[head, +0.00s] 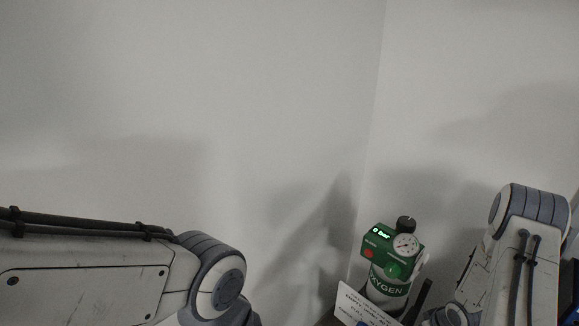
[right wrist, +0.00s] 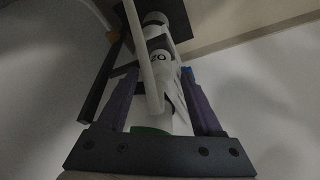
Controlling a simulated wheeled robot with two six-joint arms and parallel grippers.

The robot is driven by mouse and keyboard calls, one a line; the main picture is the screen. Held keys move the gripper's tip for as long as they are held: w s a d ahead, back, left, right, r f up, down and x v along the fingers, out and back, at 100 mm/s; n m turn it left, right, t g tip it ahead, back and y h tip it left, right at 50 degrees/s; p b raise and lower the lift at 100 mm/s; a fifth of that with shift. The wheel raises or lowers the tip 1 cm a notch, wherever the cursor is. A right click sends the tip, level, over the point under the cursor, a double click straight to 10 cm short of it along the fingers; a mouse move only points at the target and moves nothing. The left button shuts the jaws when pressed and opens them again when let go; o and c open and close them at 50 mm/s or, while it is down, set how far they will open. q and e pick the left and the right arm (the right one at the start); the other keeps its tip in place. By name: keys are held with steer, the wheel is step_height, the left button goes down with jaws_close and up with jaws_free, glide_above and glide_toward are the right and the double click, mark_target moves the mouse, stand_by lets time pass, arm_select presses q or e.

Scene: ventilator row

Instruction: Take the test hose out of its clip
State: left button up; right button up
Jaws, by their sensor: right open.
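I cannot make out the test hose or its clip for certain in either view. In the right wrist view my right gripper (right wrist: 158,88) is open, its two dark purple fingers spread apart. A thin pale tube (right wrist: 146,62) runs down from the top between the fingers; whether it is the hose I cannot tell. Behind it is a white cylindrical body (right wrist: 171,92) with dark lettering, partly hidden by the tube. I cannot tell whether the fingers touch anything. In the head view the right gripper is out of frame. My left gripper is in neither view.
The walls above are bare.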

steer(key=shift+b+x, duration=0.5)
steer(key=shift+x, duration=0.55)
steer(key=shift+r, duration=0.1)
jaws_close()
stand_by(1.0)
